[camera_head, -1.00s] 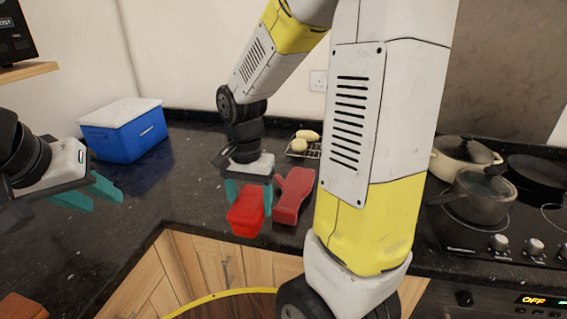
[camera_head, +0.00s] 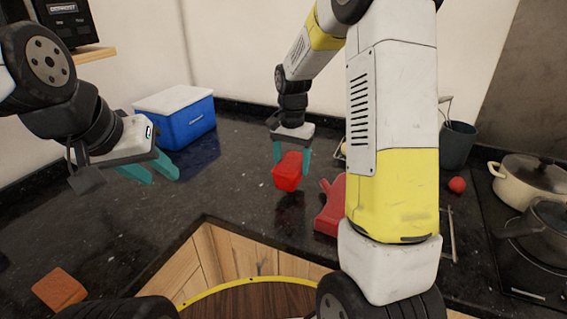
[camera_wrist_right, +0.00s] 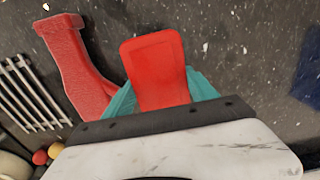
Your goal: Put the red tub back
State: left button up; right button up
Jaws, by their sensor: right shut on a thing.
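The red tub (camera_head: 288,172) is held between the teal fingers of my right gripper (camera_head: 291,160), a little above the dark granite counter. In the right wrist view the red tub (camera_wrist_right: 156,70) fills the space between the fingers of my right gripper (camera_wrist_right: 160,92). My left gripper (camera_head: 153,170) hangs over the counter at the left, its teal fingers apart and nothing visible between them.
A darker red object (camera_head: 330,207) lies right of the tub, partly behind my right arm; it also shows in the wrist view (camera_wrist_right: 76,62). A blue box with white lid (camera_head: 180,122) stands behind. An orange-brown block (camera_head: 59,289) lies front left. Pots (camera_head: 530,180) stand right.

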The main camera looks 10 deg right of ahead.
jog(key=shift+w+f, duration=0.1)
jog(key=shift+w, duration=0.45)
jog(key=shift+f, duration=1.7)
jog(key=o, duration=1.7)
jog(key=shift+f, duration=0.15)
